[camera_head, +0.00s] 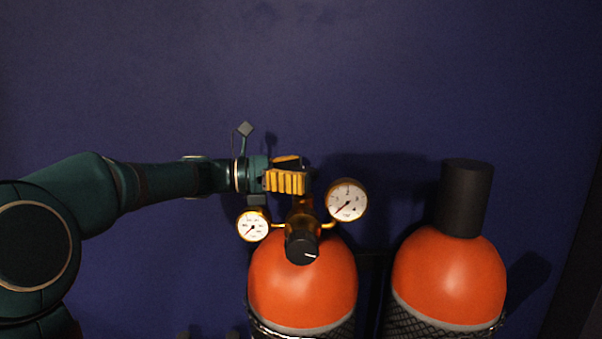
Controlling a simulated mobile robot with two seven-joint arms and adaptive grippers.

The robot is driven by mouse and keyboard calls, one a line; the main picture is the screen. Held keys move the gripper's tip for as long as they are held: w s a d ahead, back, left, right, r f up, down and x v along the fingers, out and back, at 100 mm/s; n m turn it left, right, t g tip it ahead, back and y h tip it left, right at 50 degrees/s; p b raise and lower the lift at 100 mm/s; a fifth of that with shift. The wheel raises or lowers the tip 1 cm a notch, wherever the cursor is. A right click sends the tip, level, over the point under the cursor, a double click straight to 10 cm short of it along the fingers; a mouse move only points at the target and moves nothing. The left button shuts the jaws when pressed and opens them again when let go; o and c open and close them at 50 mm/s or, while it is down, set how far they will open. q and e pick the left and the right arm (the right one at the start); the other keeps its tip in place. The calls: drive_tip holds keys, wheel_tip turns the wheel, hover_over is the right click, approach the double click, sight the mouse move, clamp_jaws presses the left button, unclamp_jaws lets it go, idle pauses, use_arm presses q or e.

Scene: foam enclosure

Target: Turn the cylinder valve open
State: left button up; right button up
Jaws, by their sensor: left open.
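An orange cylinder (300,287) stands at lower centre with a brass valve and regulator on top. Two round white gauges, a left one (253,226) and a right one (347,200), flank the regulator. A black regulator knob (302,249) with a white mark faces me. My left gripper (288,178) comes in from the left at the top of the valve; its yellow ribbed fingers are open and cover that part. The valve's handwheel is mostly hidden behind them, and I cannot tell whether they touch it. My right gripper is not in view.
A second orange cylinder (449,275) with a black cap (466,197) stands to the right. Dark mesh wraps the lower parts of both cylinders. A plain dark blue wall (400,80) lies behind. The space above the cylinders is clear.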

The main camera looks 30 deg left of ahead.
sight(301, 170)
use_arm(q)
drive_tip(key=c, duration=1.2)
drive_tip(key=shift+d+n+t+y+b, duration=0.2)
drive_tip(key=shift+n+t+y+b, duration=0.45)
drive_tip(key=shift+n+t+y, duration=0.75)
drive_tip(key=shift+a+n+t+y+b, duration=0.1)
drive_tip(key=shift+n+t+y+b, duration=0.15)
drive_tip(key=shift+n+t+y, duration=0.4)
drive_tip(key=shift+a+n+t+y+b, duration=0.1)
drive_tip(key=shift+n+t+y+b, duration=0.15)
drive_tip(key=shift+y, duration=0.7)
drive_tip(key=o, duration=1.2)
wheel_tip(301, 170, up, 10)
